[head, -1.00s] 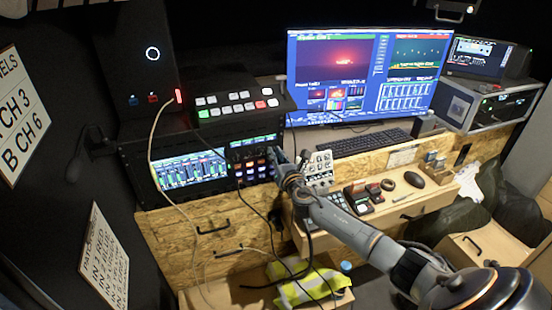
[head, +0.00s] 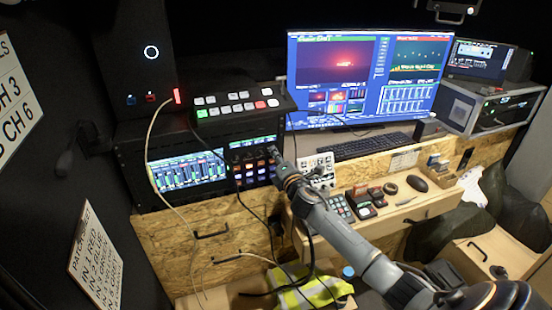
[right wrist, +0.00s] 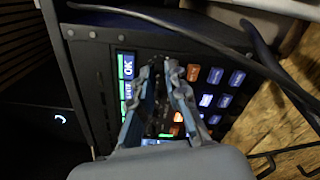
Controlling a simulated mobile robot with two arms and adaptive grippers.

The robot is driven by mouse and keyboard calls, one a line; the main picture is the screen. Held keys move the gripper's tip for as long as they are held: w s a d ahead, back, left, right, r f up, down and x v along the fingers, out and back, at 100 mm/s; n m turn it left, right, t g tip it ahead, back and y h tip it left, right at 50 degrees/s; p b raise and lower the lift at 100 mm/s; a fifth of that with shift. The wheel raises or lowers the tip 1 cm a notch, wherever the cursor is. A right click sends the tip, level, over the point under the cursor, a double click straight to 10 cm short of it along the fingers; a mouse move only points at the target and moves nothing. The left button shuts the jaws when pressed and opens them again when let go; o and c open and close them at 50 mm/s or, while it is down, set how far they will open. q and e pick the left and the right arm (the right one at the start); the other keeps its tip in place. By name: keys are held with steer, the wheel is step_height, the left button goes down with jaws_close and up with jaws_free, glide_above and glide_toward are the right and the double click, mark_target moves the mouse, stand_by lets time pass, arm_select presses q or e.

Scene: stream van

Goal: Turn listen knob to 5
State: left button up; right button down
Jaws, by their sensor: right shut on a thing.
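The panel (head: 250,168) with a small screen and rows of lit buttons sits in the black rack below the switcher. It also shows in the right wrist view (right wrist: 209,123), turned sideways, with orange and blue buttons. My right gripper (head: 274,151) reaches the upper right part of this panel. In the right wrist view the right gripper (right wrist: 166,70) has its two fingers close together at the panel face, shut on a small part that I take to be the listen knob. The fingers hide that knob, so its pointer and number cannot be read. My left gripper is out of view.
Loose cables hang across the panel's front, and a dark cable (right wrist: 200,38) crosses close to the fingers. The switcher (head: 238,104) stands above. The desk on the right holds a keyboard (head: 372,146), a mouse (head: 417,183) and small devices. Drawers are below.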

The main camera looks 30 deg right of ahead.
steer(key=m, duration=1.4)
stand_by(0.4)
steer(key=c, duration=1.6)
jaws_free()
steer(key=shift+s, duration=0.1)
steer(key=v, duration=1.1)
steer(key=shift+s+f, duration=0.15)
steer(key=shift+s, duration=0.25)
